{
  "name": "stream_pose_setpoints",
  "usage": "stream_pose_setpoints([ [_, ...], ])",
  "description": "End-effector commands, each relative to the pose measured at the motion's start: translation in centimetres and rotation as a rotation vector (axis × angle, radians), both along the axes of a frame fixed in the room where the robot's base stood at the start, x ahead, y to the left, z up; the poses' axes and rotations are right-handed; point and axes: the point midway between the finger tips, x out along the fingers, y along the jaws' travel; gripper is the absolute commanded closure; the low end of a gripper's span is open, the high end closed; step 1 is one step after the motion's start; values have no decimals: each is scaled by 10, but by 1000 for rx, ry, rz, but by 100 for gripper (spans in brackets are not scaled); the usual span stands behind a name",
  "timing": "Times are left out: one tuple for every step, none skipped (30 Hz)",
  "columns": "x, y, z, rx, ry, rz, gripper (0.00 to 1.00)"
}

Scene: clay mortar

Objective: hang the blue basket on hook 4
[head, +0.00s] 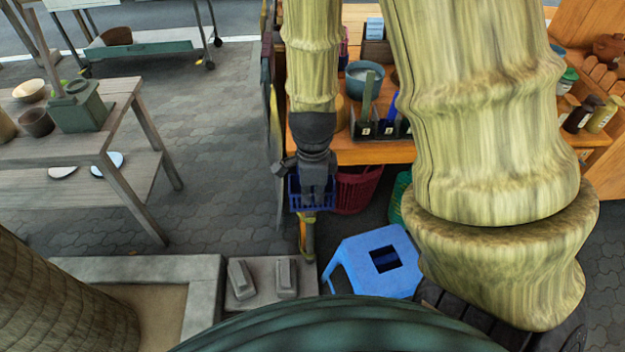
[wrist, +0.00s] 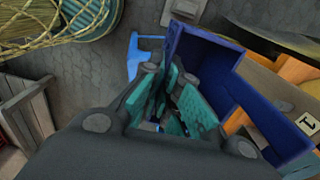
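The blue basket (head: 297,197) is at the left end of the orange table's front, partly hidden by my gripper (head: 317,190). In the wrist view the basket (wrist: 212,60) shows its dark blue walls close beside and beyond the fingers. My gripper's teal-padded fingers (wrist: 172,104) are near each other at the basket. Whether a basket wall or handle is between them is hidden. Hook 4 cannot be made out. A label reading 1 (wrist: 309,122) shows to the right of the basket in the wrist view.
A red basket (head: 357,190) hangs just right of the blue one, and a green basket (head: 400,193) is partly hidden by my arm. A blue stool (head: 382,258) stands below. The orange table (head: 375,150) carries several items.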

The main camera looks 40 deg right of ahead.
Motion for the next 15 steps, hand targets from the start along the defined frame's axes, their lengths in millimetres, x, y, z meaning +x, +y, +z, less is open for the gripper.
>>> stream_pose_setpoints([
  [-2,1,0,0,0,0,100],
  [-3,2,0,0,0,0,100],
  [-5,3,0,0,0,-1,100],
  [-6,3,0,0,0,-1,100],
  [-7,4,0,1,1,0,100],
  [-9,5,1,1,1,0,100],
  [-10,6,1,1,1,0,100],
  [-9,6,2,1,1,0,100],
  [-9,6,2,1,1,1,100],
  [-9,6,2,1,1,1,100],
  [-10,6,2,1,2,2,100],
  [-10,7,2,1,2,2,100],
  [-10,7,2,2,3,3,100],
  [-10,7,2,1,2,3,100],
  [-10,7,2,2,1,4,100],
])
